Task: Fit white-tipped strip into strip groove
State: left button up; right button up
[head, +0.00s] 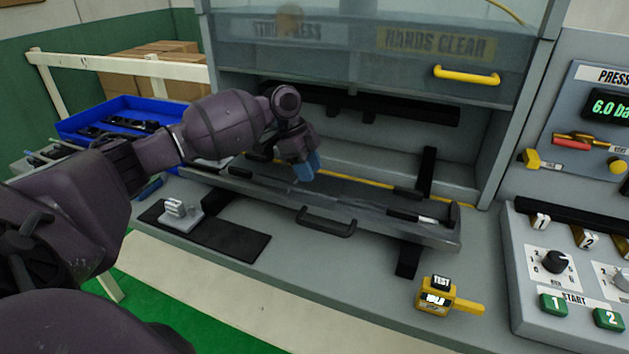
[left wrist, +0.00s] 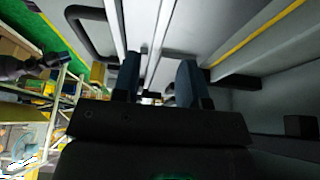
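My left gripper (head: 306,170) has blue fingers and hangs low over the middle of a long grey fixture (head: 450,238). In the left wrist view its two blue fingers (left wrist: 160,80) stand apart, with pale lengthwise lines of the fixture running between and beyond them. I see no strip clearly gripped. A dark piece with a white end (head: 428,220) lies at the fixture's right end; I cannot tell whether it is the white-tipped strip. The groove cannot be told apart clearly from the fixture's other long edges. My right gripper is not in view.
The press cabinet with a yellow handle (head: 466,75) stands behind the fixture. A black mat (head: 235,238) with a small grey block (head: 178,208) lies front left. A yellow tester (head: 436,296) and a button panel (head: 560,262) are at right. A blue bin (head: 75,128) is far left.

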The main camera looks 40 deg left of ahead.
pick_arm(q)
jog(key=v, duration=0.7)
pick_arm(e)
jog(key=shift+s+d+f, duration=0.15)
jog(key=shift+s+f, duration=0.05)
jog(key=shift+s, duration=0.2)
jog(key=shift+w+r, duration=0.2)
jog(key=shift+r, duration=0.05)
